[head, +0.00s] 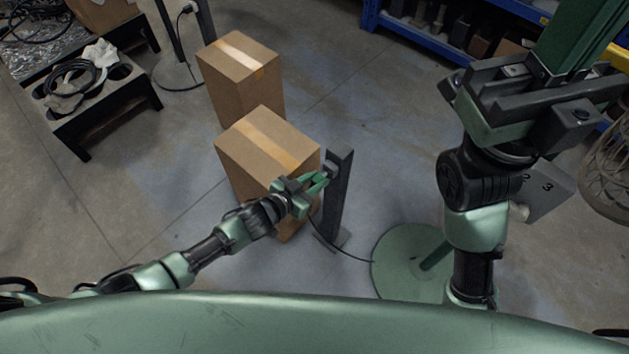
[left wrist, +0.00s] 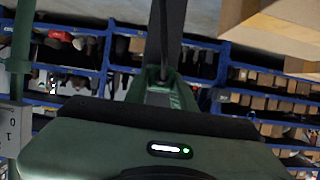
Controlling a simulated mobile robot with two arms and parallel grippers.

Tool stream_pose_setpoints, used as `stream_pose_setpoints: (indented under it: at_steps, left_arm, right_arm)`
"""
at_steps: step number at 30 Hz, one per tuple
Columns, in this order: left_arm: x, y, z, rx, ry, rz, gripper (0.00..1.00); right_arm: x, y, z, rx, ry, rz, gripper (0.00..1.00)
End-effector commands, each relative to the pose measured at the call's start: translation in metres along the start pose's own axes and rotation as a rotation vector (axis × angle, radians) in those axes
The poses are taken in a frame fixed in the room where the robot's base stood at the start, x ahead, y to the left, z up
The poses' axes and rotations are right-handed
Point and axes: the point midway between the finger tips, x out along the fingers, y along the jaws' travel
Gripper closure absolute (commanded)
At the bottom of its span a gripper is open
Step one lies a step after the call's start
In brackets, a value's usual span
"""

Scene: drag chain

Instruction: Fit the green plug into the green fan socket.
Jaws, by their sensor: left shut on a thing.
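My left gripper (head: 318,183) is shut, its green fingers beside the upper part of a dark upright post (head: 336,205). What it grips, which I take to be the green plug, is mostly hidden between the fingers. In the left wrist view the fingers (left wrist: 170,93) point toward the dark post (left wrist: 167,25). A thin dark cable (head: 340,253) runs from below the gripper toward a round green base (head: 393,265). I cannot make out the green socket in either view. My right gripper (head: 570,55) is raised close to the camera; its jaw opening cannot be judged.
Cardboard boxes (head: 262,140) (head: 238,75) stand behind and left of the left gripper. A numbered grey box (head: 550,190) and a wire cage (head: 606,165) are at the right, partly behind my right arm. A black table (head: 85,115) stands far left; blue shelving (head: 420,35) is at the back.

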Motion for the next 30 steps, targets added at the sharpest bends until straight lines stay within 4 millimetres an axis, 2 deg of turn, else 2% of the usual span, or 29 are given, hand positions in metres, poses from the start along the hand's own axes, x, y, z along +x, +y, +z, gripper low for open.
stream_pose_setpoints:
  at_steps: [21,22,24,30]
  left_arm:
    - [0.017,0.0,-0.008,0.001,0.002,0.001,1.0]
    - [0.017,0.0,-0.007,0.001,0.001,0.001,0.67]
    - [0.017,0.0,-0.007,0.001,0.001,0.0,0.5]
    - [0.017,0.0,-0.007,0.0,0.001,0.0,0.5]
  right_arm:
    - [-0.004,0.0,0.0,0.0,0.0,0.0,1.0]
    - [-0.004,0.0,0.0,0.0,0.0,0.0,1.0]
    - [-0.004,0.0,0.0,0.0,0.0,0.0,1.0]
    - [-0.004,0.0,0.0,0.0,0.0,0.0,1.0]
